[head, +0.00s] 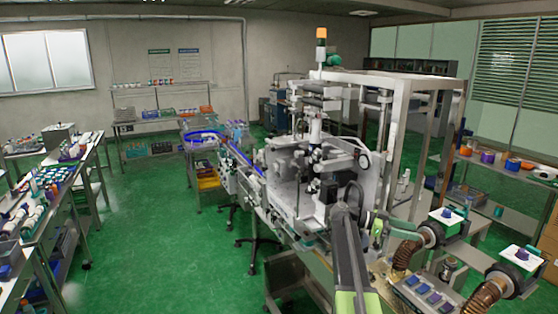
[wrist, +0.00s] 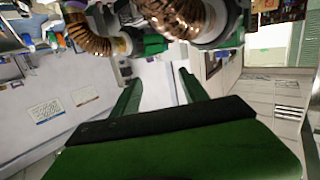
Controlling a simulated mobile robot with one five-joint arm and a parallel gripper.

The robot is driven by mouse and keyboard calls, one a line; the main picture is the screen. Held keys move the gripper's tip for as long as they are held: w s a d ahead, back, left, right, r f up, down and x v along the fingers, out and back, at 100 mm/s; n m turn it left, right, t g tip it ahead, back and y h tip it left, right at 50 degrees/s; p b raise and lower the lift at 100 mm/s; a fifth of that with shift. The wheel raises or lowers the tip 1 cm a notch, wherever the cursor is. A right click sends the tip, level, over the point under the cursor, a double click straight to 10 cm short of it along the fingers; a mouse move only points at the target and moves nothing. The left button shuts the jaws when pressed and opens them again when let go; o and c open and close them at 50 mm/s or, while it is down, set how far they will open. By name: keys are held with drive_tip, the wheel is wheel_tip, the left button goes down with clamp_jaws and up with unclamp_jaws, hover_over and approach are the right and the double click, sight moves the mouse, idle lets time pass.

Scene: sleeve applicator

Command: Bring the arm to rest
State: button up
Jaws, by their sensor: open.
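My gripper (wrist: 158,82) shows in the wrist view as a green body with two green fingers. The fingers stand apart with nothing between them. Brown ribbed hoses (wrist: 180,15) and a dark fitting (wrist: 215,25) lie close beyond the fingertips, and the fingers look clear of them. In the head view my grey arm (head: 346,250) rises from the bottom edge and is bent in front of the sleeve applicator machine (head: 320,150). The fingers cannot be made out clearly there.
Two black rollers with white plates (head: 515,257) and a brown hose (head: 480,298) stand close to the arm's right. A metal frame (head: 398,130) rises behind. Crowded benches (head: 45,200) line the left. Open green floor (head: 160,230) lies between the benches and the machine.

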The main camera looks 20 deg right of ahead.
drive_tip(key=w+a+f+n+t+y+b, duration=0.1)
drive_tip(key=w+a+f+n+t+b, duration=0.15)
drive_tip(key=a+f, duration=0.65)
drive_tip(key=w+a+f+n+t+y+b, duration=0.1)
drive_tip(key=a+f+n+t+y+b, duration=0.25)
drive_tip(key=a, duration=0.85)
drive_tip(key=w+a+f+n+t+h+b, duration=0.15)
drive_tip(key=a+f+n, duration=0.25)
drive_tip(key=a+f, duration=0.6)
drive_tip(key=s+a+f+n+t+y, duration=0.1)
drive_tip(key=s+a+f+n+y, duration=0.1)
drive_tip(key=a+n, duration=0.3)
drive_tip(key=s+a+f+n+y, duration=0.2)
drive_tip(key=a+f+n+y, duration=0.1)
drive_tip(key=a, duration=0.9)
drive_tip(key=s+a+f+n+t+y+b, duration=0.1)
drive_tip(key=s+a+f+n+y, duration=0.1)
drive_tip(key=a+n+y, duration=0.3)
drive_tip(key=a+f+n, duration=0.1)
drive_tip(key=a+n, duration=0.1)
drive_tip(key=a, duration=0.1)
drive_tip(key=shift+s+a+t, duration=0.3)
drive_tip(key=shift+a+t, duration=0.05)
drive_tip(key=shift+f, duration=0.1)
